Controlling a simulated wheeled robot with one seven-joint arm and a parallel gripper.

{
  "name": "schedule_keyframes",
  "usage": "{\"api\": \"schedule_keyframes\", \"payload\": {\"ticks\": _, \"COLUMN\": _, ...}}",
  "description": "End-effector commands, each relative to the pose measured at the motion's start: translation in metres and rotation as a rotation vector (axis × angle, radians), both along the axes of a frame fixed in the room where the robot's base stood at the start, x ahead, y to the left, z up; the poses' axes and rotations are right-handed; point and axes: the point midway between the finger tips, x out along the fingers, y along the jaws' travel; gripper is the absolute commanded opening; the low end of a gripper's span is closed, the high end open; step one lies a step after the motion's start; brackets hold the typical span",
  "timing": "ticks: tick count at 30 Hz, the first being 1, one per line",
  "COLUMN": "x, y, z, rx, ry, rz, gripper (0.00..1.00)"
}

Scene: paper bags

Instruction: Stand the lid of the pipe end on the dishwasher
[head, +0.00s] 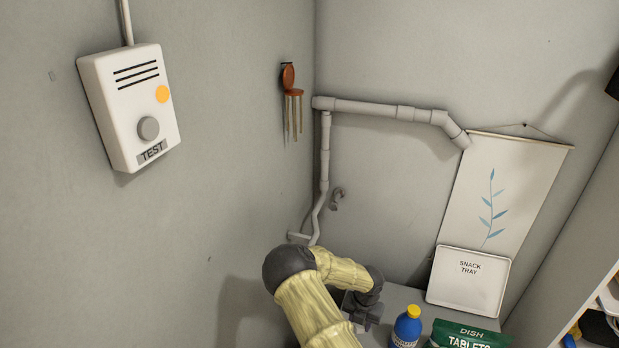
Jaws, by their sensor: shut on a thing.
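My gripper (362,312) is at the bottom centre, low over a grey top surface (398,298) that may be the dishwasher's top. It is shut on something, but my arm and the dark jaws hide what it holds. A short grey pipe end (336,198) sticks out of the back wall, above and left of my gripper. I cannot make out a separate lid; any lid in the jaws is hidden.
A blue bottle with a yellow cap (407,328) and a green dish tablets bag (467,334) stand right of my gripper. A white snack tray (469,281) leans at the back. A grey pipe (372,108) runs along the wall. Shelving (585,285) is at right.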

Motion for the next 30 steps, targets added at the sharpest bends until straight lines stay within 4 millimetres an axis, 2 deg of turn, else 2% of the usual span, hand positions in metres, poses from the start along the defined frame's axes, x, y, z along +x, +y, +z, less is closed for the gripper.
{"api": "schedule_keyframes", "payload": {"ticks": 20, "x": 0.0, "y": -0.001, "z": -0.004, "rx": -0.003, "ry": 0.044, "rz": -0.045, "gripper": 0.08}}
{"api": "schedule_keyframes", "payload": {"ticks": 25, "x": -0.003, "y": -0.001, "z": -0.017, "rx": 0.002, "ry": 0.041, "rz": -0.237, "gripper": 0.08}}
{"api": "schedule_keyframes", "payload": {"ticks": 30, "x": -0.009, "y": -0.001, "z": -0.034, "rx": 0.009, "ry": 0.04, "rz": -0.542, "gripper": 0.08}}
